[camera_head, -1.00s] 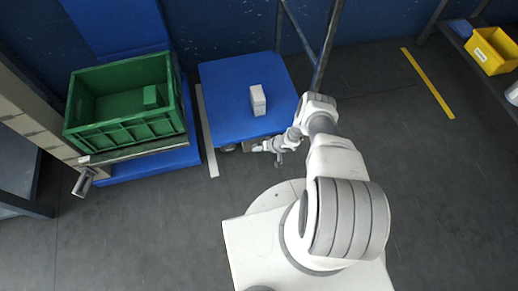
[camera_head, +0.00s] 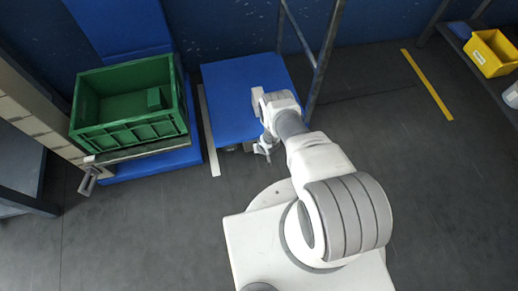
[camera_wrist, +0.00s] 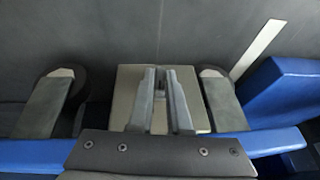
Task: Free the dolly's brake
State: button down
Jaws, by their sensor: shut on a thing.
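The dolly (camera_head: 225,90) has a blue deck and stands against the back wall in the head view. In the wrist view its blue edge (camera_wrist: 30,152) runs along the bottom, with a caster on each side (camera_wrist: 60,90) and a beige plate (camera_wrist: 125,85) between them. My gripper (camera_wrist: 160,78) is at the dolly's near edge, in front of this plate. Its fingers are close together, shut on a small grey part that I take for the brake pedal (camera_wrist: 160,95), mostly hidden between them. In the head view my gripper (camera_head: 263,152) is small and partly hidden by my wrist.
A green crate (camera_head: 130,132) sits on a blue platform to the left. A metal frame (camera_head: 322,65) stands right of the dolly, and a yellow bin (camera_head: 490,52) is far right.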

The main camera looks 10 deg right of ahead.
jog(key=h+b, duration=0.2)
jog(key=h, duration=0.1)
jog(key=shift+a+f+n, duration=0.15)
jog(key=shift+a+n, duration=0.2)
jog(key=shift+n, duration=0.05)
jog(key=shift+h+b, duration=0.6)
jog(key=shift+b, duration=0.05)
jog(key=c, duration=0.9)
grip_release()
jog(key=shift+o, duration=0.2)
jog(key=shift+r, duration=0.2)
